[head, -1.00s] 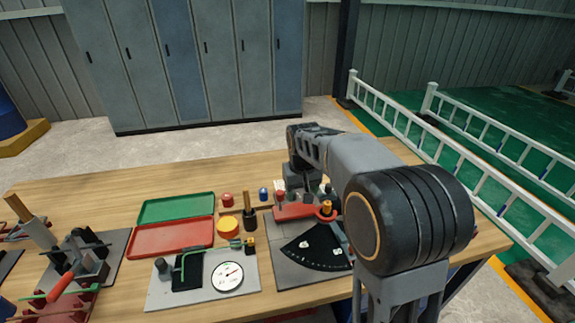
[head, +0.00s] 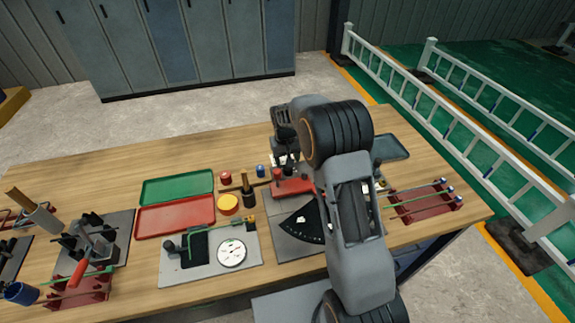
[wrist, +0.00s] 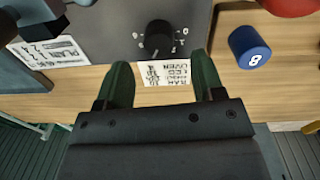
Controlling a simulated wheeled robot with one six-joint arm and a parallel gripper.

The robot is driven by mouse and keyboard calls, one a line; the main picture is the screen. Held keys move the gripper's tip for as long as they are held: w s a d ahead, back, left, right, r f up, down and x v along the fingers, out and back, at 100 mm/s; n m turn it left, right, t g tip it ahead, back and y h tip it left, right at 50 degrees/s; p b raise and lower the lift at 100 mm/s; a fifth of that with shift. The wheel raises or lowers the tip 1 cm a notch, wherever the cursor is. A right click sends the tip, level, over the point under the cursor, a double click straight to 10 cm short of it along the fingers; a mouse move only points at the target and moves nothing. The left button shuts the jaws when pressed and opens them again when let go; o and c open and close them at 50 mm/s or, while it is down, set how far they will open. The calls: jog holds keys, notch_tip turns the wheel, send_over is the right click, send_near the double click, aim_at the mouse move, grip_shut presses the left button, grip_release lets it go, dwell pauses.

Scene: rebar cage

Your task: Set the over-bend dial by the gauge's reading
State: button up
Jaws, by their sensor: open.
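The over-bend dial is a black knob (wrist: 158,42) with small marks around it on a grey plate, seen in the wrist view. My gripper (wrist: 163,78) is open and empty, its two green fingers apart on the near side of the knob, not around it. A printed label (wrist: 166,72) shows between the fingers. The round white gauge (head: 231,253) sits on a light grey plate in the head view; its reading is too small to tell. In the head view my arm hides the dial and most of my gripper.
A blue cylinder (wrist: 250,47) stands right of my fingers in the wrist view. The bender's black fan-shaped scale (head: 300,222) lies beside my arm. Red (head: 175,217) and green (head: 178,187) trays lie left. A red rack with rods (head: 425,202) stands right.

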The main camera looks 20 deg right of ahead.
aim_at(288, 170)
jog(key=shift+d+f, duration=0.1)
jog(key=shift+f, duration=2.05)
jog(key=c, duration=0.9)
